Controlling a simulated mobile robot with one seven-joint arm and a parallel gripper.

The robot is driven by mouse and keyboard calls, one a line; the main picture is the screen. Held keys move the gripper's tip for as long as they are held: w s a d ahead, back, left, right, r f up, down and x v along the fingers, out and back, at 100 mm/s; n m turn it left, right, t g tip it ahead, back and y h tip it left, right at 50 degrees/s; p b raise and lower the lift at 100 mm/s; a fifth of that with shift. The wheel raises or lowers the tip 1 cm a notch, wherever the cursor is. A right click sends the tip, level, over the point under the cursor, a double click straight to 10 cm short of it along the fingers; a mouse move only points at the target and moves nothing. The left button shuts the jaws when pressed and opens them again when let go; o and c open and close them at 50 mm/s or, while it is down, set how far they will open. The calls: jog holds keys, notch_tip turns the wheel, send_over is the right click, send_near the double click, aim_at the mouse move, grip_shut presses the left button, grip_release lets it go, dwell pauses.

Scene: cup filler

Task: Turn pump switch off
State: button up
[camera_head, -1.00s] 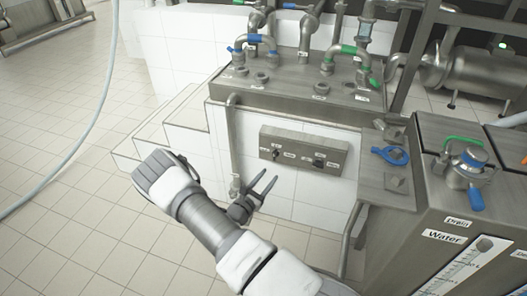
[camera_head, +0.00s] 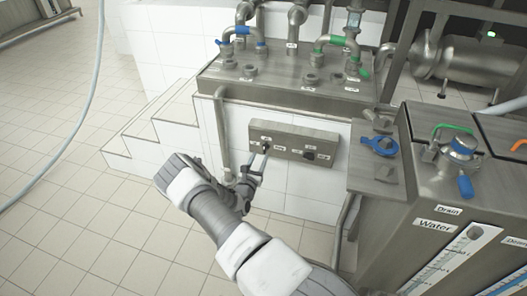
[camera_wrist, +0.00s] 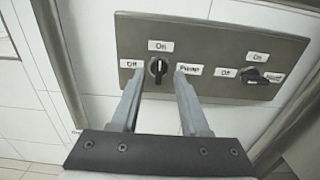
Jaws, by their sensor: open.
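The switch panel (camera_head: 309,147) is a grey metal plate on the white tiled wall. In the wrist view the pump switch (camera_wrist: 158,67) is a black knob at the panel's left, with labels "Off" on its left, "On" above and "Pump" on its right. Its pointer stands about upright, toward "On". My gripper (camera_wrist: 155,75) is open, its two fingers on either side of the knob in the picture; I cannot tell whether they touch it. My gripper also shows in the head view (camera_head: 259,160), in front of the panel's left part.
A second black knob (camera_wrist: 252,76) with "Off" and "On" labels sits at the panel's right. A vertical pipe (camera_head: 222,130) runs left of the panel.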

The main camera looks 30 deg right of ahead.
aim_at(264, 147)
jog(key=b+x, duration=0.1)
jog(key=x, duration=0.5)
grip_shut()
